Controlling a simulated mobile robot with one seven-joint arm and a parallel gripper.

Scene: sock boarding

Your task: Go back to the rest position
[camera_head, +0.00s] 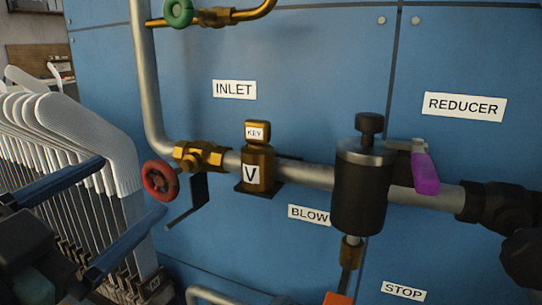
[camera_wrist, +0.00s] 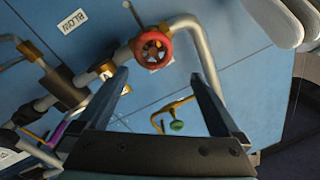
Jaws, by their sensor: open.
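My gripper (camera_head: 113,215) is at the lower left of the head view, its two blue fingers spread apart with nothing between them. It stands in front of the row of white sock forms, and its fingers point toward the blue panel. In the wrist view my gripper (camera_wrist: 165,87) is also open and empty. The red handwheel (camera_wrist: 151,48) shows beyond and between the fingertips there, apart from them. In the head view the red handwheel (camera_head: 160,180) is just right of the fingers, on the brass inlet valve (camera_head: 199,156).
White sock forms (camera_head: 68,125) crowd the left side. A grey pipe (camera_head: 315,176) runs across the blue panel (camera_head: 300,50), carrying a brass key valve (camera_head: 257,167), a black reducer (camera_head: 360,190) and a purple lever (camera_head: 425,174). A green handwheel (camera_head: 178,12) is at the top.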

